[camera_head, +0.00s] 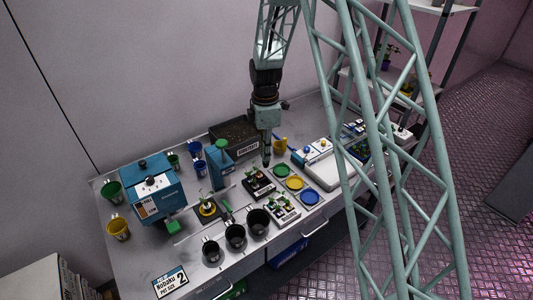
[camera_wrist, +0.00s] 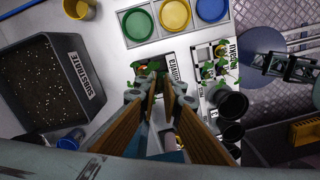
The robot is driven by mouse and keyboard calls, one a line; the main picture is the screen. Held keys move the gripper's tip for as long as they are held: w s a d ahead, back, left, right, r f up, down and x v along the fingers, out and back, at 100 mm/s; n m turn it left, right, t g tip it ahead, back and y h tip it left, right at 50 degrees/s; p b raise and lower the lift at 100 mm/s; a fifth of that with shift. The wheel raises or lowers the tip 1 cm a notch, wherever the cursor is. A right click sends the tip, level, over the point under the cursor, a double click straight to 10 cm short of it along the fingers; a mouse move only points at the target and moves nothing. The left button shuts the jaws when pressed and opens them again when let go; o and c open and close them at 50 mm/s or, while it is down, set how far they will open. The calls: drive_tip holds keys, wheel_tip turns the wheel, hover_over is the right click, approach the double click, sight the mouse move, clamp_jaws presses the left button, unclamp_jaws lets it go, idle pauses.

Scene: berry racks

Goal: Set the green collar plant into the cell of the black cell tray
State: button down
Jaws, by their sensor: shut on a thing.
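My gripper (camera_head: 266,160) points down over the far edge of the black cell tray (camera_head: 262,193), which has small green plants in it. In the wrist view my gripper (camera_wrist: 159,82) is closed to a narrow gap on a plant, mostly hidden by the fingers. Green leaves (camera_wrist: 150,67) show at the fingertips, over the black cell tray (camera_wrist: 170,57). I cannot tell whether these leaves belong to the held plant or to one in the tray. The collar and the cell under the fingers are hidden.
A white tray with plants (camera_head: 284,214) lies beside the black tray, with several black pots (camera_head: 235,235) in front. Green, yellow and blue round dishes (camera_head: 295,183) stand to the right.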

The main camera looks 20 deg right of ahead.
drive_tip(key=shift+w+a+r, duration=0.1)
drive_tip(key=shift+w+a, duration=0.05)
drive_tip(key=shift+w, duration=0.25)
drive_tip(key=shift+f, duration=0.25)
drive_tip(key=shift+f+b, duration=3.1)
drive_tip(key=shift+f, duration=2.9)
drive_tip(key=c, duration=2.7)
unclamp_jaws()
